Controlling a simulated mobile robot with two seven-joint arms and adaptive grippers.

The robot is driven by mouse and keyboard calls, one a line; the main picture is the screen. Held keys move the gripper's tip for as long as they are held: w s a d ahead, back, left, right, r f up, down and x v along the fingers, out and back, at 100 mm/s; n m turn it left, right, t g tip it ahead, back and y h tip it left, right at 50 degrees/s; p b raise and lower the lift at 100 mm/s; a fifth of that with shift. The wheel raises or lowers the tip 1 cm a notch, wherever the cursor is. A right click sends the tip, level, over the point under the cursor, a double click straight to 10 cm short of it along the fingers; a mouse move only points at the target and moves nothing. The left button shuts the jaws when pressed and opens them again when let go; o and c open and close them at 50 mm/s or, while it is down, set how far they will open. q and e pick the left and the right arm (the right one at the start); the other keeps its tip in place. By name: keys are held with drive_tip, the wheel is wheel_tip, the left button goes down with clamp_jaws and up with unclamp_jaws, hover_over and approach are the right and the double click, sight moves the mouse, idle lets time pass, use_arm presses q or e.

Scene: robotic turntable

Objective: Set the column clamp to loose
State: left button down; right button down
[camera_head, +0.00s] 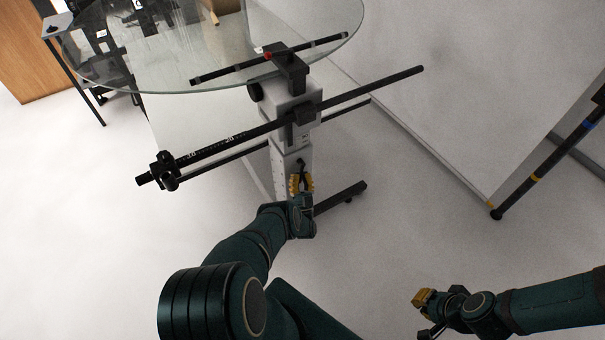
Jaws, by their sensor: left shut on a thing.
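The grey column (277,168) of the turntable stands upright near the middle of the view, with a black rail across it. My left gripper (301,177) reaches up from below to the column's front and is shut on a small dark part there, which looks like the column clamp (301,163). The gripper's yellow fingers hide much of that part, so I cannot tell how it is turned. My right gripper (422,299) is at the lower right, away from the column; its finger gap is too small to judge.
The round glass top (150,70) spreads above the column. The black rail (375,88) sticks out to both sides, with a clamp block (163,170) at its left end. Dark feet (345,195) lie low to the right. A white panel (470,80) stands behind; the floor at left is clear.

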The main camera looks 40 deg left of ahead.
use_arm(q)
drive_tip(key=shift+w+a+r+n+y, duration=0.1)
drive_tip(key=shift+a+r+n+y, duration=0.05)
drive_tip(key=shift+n+y, duration=0.4)
drive_tip(key=c, duration=1)
unclamp_jaws()
drive_tip(key=shift+m+h, duration=0.25)
drive_tip(key=shift+m, duration=0.1)
